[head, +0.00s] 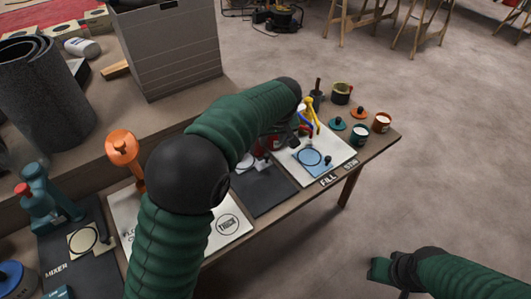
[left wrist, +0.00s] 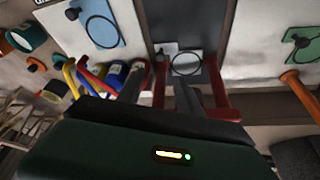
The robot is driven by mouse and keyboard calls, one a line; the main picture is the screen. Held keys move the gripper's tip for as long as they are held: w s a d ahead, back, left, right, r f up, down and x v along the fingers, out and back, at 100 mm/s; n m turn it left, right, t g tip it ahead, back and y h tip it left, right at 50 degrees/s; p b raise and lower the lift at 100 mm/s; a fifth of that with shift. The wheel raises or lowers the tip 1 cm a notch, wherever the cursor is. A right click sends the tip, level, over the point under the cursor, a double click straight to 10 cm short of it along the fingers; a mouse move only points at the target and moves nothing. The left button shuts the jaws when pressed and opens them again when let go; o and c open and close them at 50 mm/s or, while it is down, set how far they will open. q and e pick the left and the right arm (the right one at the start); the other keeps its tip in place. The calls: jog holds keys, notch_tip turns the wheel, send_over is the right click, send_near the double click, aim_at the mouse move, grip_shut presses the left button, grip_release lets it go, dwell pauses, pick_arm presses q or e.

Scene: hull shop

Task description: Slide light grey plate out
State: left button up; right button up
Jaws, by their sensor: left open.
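The light grey plate (left wrist: 187,64) bears a black ring outline and lies on a dark mat (left wrist: 190,30) in the left wrist view. In the head view the plate (head: 247,163) is partly hidden by my left arm. My left gripper (left wrist: 188,72) is open, its two red fingers apart on either side of the plate in the wrist view. I cannot tell whether they touch it. In the head view this gripper (head: 270,145) is mostly hidden behind its own arm. My right gripper (head: 384,271) is at the lower right, away from the bench; its jaws are unclear.
A blue plate (head: 311,157) lies on the white mat marked FILL. Pots (head: 381,122) and lids stand at the bench's right end. Upright yellow and blue tools (head: 310,112) stand close to my left gripper. An orange tool (head: 123,146) stands at left. Open floor lies right.

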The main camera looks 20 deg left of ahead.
pick_arm(q)
jog(key=b, duration=0.1)
send_near(267, 155)
jog(key=b+x, duration=0.1)
jog(key=x, duration=0.3)
jog(key=b+x, duration=0.1)
jog(key=x, duration=0.3)
jog(key=shift+w+a+f, duration=0.1)
jog(key=shift+a+f, duration=0.15)
jog(key=shift+a, duration=0.05)
jog(key=shift+w+d+f, duration=0.1)
jog(key=shift+f, duration=0.05)
jog(key=shift+d, duration=0.2)
jog(key=shift+a, duration=0.2)
jog(key=c, duration=0.7)
grip_shut()
pick_arm(e)
jog(key=x, duration=0.4)
jog(key=shift+s+d+f, duration=0.1)
jog(key=shift+s+f, duration=0.1)
jog(key=shift+s, duration=0.1)
pick_arm(q)
jog(key=shift+d, duration=0.1)
